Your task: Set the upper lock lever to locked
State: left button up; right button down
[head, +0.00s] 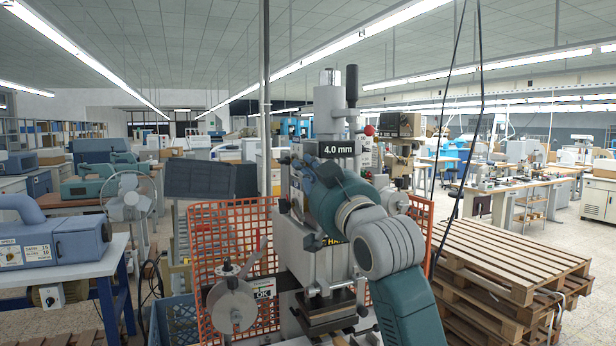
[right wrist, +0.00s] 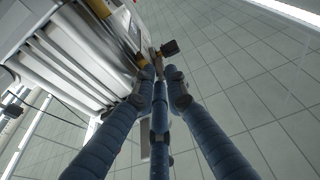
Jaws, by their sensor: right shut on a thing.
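The foil stamping press (head: 333,110) stands upright at the centre of the head view, with a 4.0 mm sign on its front. My right gripper (head: 308,190) is up against the press's upper front, and its own wrist hides much of the contact. In the right wrist view, the blue fingers of my right gripper (right wrist: 160,82) close around a thin lever, the upper lock lever (right wrist: 157,60). A black knob (right wrist: 169,47) shows just beyond the fingertips. Whether the lever stands at locked cannot be told. My left gripper is not in view.
An orange mesh guard (head: 210,240) flanks the press. A round dial with a handle (head: 231,304) sits low on the left. Stacked wooden pallets (head: 510,270) stand close on the right, and a blue crate (head: 172,322) is at lower left.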

jog(key=shift+f, duration=0.1)
jog(key=c, duration=1.9)
grip_release()
jog(key=shift+a, duration=0.1)
jog(key=shift+o, duration=0.3)
jog(key=shift+s, duration=0.1)
jog(key=v, duration=1.1)
jog(key=shift+s+f, duration=0.15)
jog(key=shift+s, duration=0.2)
